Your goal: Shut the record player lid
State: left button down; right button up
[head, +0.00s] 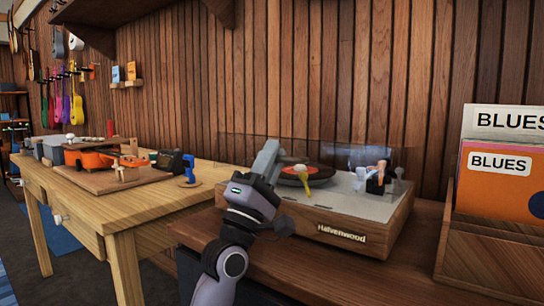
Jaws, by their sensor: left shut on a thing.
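The record player (352,221) has a wooden base with the name Halvenwood on its front and a grey top. A dark record with an orange label (290,171) lies on it. Its clear lid (340,152) stands raised at the back; its edges are faint. My left gripper (269,152) is at the left part of the player, its fingers up against the lid. It is shut, apparently on the lid, though the clear material makes the contact hard to see. The gripper hides the player's left front part.
A small yellow piece (308,181) and a small dark object (377,181) show at the player. A wooden record crate (492,256) with Blues sleeves stands to the right. A wooden workbench (150,207) with tools is at left. The paneled wall is close behind.

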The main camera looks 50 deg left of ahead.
pick_arm(q)
jog(key=c, duration=1.3)
grip_release()
jog(key=shift+f, duration=0.15)
